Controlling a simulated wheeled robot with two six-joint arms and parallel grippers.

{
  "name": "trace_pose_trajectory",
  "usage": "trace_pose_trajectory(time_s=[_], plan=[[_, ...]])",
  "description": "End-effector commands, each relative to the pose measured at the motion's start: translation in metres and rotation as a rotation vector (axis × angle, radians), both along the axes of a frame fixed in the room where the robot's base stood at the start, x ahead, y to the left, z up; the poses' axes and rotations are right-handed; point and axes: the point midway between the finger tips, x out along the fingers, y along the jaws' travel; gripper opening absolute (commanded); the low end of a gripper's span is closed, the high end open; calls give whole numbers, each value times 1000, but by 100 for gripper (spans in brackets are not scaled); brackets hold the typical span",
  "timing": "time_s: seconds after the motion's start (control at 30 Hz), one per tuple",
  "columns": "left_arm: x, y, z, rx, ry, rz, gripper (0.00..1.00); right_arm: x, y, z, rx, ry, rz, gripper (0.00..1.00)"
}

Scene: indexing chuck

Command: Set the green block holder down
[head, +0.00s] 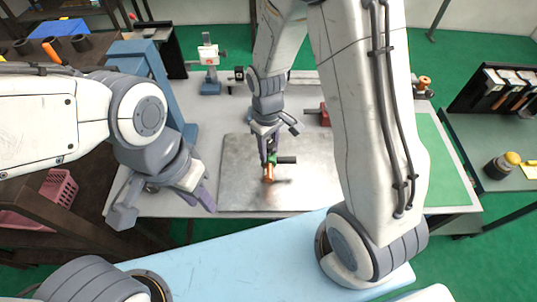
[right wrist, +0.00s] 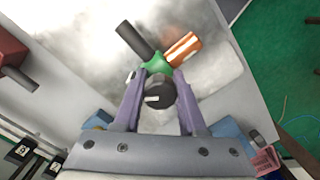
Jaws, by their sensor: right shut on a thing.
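The green block holder (right wrist: 156,64) is a small green hub with a black rod, an orange rod and a dark stub pointing at the right wrist camera. In the head view the holder (head: 272,158) is over the grey metal plate (head: 235,185), its orange rod towards me and its black rod to the right. My right gripper (right wrist: 160,84) is shut on it, with a purple finger on each side of the stub. I cannot tell whether the holder touches the plate. My left gripper (head: 205,198) is left of the plate, away from the holder; its finger gap is hidden.
A red block (head: 325,114) with a dark rod stands behind the plate. A blue-based fixture (head: 210,80) stands at the back left. A green mat (head: 440,165) lies on the right. The plate around the holder is clear.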

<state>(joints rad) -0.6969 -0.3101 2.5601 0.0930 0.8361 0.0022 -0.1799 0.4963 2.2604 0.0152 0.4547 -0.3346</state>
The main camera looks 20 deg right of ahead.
Motion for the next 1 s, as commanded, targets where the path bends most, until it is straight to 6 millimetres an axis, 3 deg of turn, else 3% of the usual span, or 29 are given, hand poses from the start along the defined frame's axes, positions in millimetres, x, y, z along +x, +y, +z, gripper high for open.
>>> trace_pose_trajectory(time_s=[0.4,0.83,0.87,0.9,0.93,1.0], plan=[[0,0,11,0,0,1,32,1,1,-38,-1,1,-1,0],[0,0,7,0,0,0,32,1,1,-45,0,-1,0,0],[0,0,7,0,0,0,32,1,1,-45,0,0,0,44],[0,0,8,0,0,0,32,1,1,-44,0,0,0,60],[0,0,8,0,0,0,32,1,1,-44,0,0,0,71],[0,0,8,0,0,0,32,1,1,-44,0,0,0,71]])
